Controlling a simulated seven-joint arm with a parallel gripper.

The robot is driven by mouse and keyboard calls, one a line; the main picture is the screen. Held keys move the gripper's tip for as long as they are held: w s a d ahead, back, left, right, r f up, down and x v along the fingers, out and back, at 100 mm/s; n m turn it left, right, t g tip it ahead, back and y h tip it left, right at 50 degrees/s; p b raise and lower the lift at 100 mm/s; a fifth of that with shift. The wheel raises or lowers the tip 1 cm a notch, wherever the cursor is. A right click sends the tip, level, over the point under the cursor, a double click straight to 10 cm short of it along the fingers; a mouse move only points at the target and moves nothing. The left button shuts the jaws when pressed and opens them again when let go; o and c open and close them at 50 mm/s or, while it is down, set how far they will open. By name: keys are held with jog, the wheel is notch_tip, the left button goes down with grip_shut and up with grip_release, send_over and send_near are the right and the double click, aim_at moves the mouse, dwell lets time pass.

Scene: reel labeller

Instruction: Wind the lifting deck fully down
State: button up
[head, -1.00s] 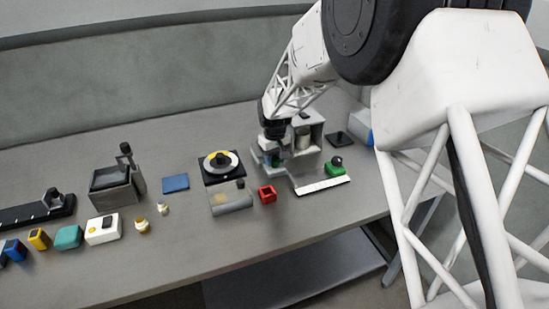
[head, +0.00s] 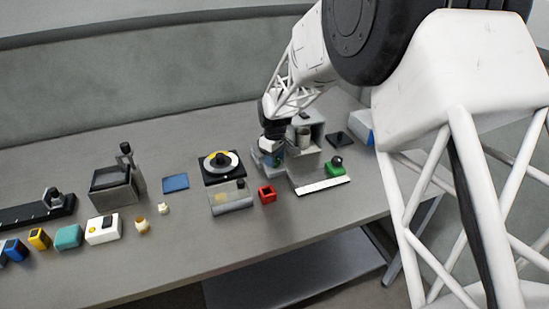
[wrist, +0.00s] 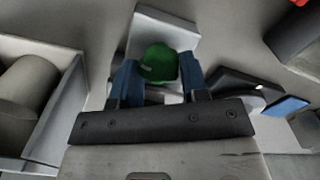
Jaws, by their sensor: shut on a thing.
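My gripper (head: 273,157) is at the left side of the grey reel labeller (head: 310,160). In the wrist view its two blue fingers (wrist: 162,85) are shut on a green knob (wrist: 158,62), one on each side. The knob sits over a pale grey block (wrist: 165,27); its stem and the join are hidden by the gripper. In the head view the knob is mostly hidden. I cannot tell for certain which part is the lifting deck or how high it stands.
A grey cylinder (wrist: 25,95) in a pale housing is close left in the wrist view. A red box (head: 267,193), green block (head: 335,168) and white strip (head: 323,185) lie nearby. Bare table is in front.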

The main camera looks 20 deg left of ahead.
jog(key=o, duration=0.6)
jog(key=shift+o, duration=0.2)
jog(key=shift+r, duration=0.1)
jog(key=shift+r, duration=3.85)
jog(key=shift+o, duration=0.5)
